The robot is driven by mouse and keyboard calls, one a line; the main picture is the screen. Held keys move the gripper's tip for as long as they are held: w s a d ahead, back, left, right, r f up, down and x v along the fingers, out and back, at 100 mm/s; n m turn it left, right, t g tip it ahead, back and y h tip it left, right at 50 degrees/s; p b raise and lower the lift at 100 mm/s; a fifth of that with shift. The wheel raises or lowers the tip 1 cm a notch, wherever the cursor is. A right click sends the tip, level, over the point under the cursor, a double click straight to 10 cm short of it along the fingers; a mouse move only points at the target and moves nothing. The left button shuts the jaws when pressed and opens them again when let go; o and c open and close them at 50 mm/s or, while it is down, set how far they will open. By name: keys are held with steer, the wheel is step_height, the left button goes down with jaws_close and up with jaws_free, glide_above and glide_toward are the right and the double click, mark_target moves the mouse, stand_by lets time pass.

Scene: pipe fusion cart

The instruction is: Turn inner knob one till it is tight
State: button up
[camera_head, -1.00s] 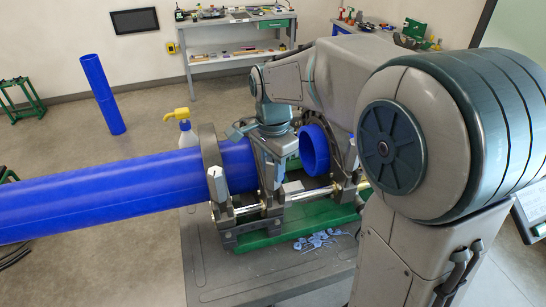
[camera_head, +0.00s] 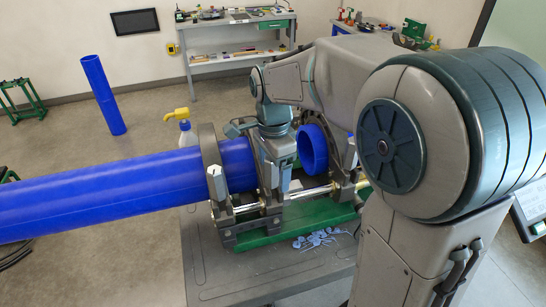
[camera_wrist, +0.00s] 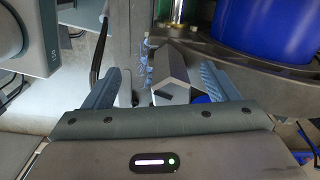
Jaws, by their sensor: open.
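Inner knob one is taken to be the grey, flat-faced knob (camera_wrist: 171,78) between my two fingers in the wrist view. My gripper (camera_wrist: 157,85) is open around it, with one blue-grey finger on each side. A gap shows on the left; contact on the right cannot be told. In the head view my gripper (camera_head: 276,178) points down in front of the inner clamp beside the long blue pipe (camera_head: 120,187). There the knob is largely hidden by my gripper.
An outer clamp (camera_head: 211,160) with its own knob (camera_head: 217,182) stands to the left. A short blue pipe end (camera_head: 312,150) is to the right. Rods and a green base (camera_head: 300,222) lie below. Blue shavings (camera_head: 318,238) lie on the cart.

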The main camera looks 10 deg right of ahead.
steer(key=shift+w+a+r, duration=0.15)
steer(key=shift+w+a, duration=0.05)
steer(key=shift+w, duration=0.1)
steer(key=r+p, duration=0.2)
steer(key=r, duration=0.1)
steer(key=r+p, duration=0.2)
steer(key=r, duration=0.1)
steer(key=shift+w+p, duration=0.2)
steer(key=shift+p, duration=0.2)
steer(key=shift+f, duration=0.2)
steer(key=s+d+f+n+t+b, duration=0.2)
steer(key=s+d+n, duration=0.2)
steer(key=s+n, duration=0.3)
steer(key=s+d+f+n+t+b, duration=0.1)
steer(key=s+d+f+n+b, duration=0.2)
steer(key=s, duration=0.6)
steer(key=d+n, duration=0.2)
steer(key=n, duration=0.1)
steer(key=shift+s+d+f+n+t, duration=0.15)
steer(key=shift+d+f+n+t, duration=0.1)
steer(key=shift+n+t, duration=0.15)
